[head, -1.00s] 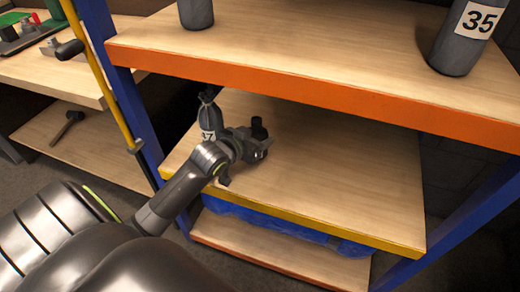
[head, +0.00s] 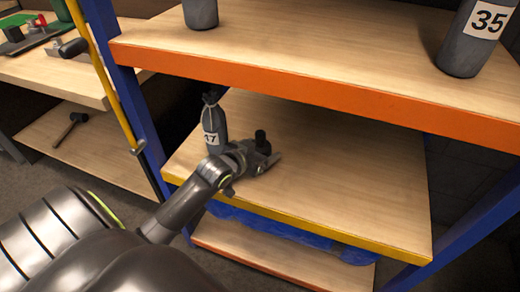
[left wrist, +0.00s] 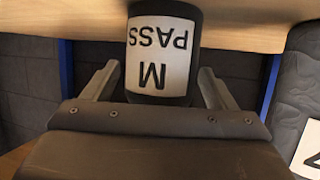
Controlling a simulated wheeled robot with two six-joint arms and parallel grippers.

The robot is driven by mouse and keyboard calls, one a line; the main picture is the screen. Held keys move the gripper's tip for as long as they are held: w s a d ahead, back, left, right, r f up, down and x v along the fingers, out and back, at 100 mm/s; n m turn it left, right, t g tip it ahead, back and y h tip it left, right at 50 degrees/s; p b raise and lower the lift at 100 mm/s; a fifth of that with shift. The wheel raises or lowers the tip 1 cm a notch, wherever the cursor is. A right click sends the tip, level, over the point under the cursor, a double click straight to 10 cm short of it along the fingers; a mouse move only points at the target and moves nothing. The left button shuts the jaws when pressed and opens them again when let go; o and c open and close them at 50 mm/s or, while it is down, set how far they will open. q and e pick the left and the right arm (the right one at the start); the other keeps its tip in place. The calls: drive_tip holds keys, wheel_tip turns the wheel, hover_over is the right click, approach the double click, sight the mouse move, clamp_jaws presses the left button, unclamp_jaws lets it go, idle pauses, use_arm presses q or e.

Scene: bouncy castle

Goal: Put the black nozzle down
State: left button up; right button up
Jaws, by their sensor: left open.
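The black nozzle (head: 260,138) is a short dark cylinder at the left part of the middle shelf, appearing upright. In the left wrist view the nozzle (left wrist: 163,18) carries a white label reading "M PASS", upside down in that picture. My left gripper (head: 268,163) is open, low over the shelf. Its two fingers stand on either side of the nozzle, with gaps visible in the left wrist view (left wrist: 160,88). The nozzle's base is hidden by the gripper, so its contact with the shelf does not show. My right gripper is not in view.
A grey sandbag marked 17 (head: 213,122) stands just left of the gripper. The middle shelf (head: 350,180) is bare to the right. The orange-edged upper shelf (head: 300,85) hangs above, bearing a bag marked 35 (head: 470,45). A blue post (head: 128,90) stands at left.

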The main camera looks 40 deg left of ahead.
use_arm(q)
drive_tip(key=shift+r, duration=0.15)
drive_tip(key=shift+s+r, duration=0.15)
drive_tip(key=shift+s, duration=0.25)
drive_tip(key=p+v, duration=0.3)
drive_tip(key=v, duration=0.8)
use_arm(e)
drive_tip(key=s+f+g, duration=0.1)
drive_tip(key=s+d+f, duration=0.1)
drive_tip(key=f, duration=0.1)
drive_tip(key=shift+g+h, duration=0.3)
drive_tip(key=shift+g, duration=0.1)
use_arm(q)
drive_tip(key=shift+a, duration=0.1)
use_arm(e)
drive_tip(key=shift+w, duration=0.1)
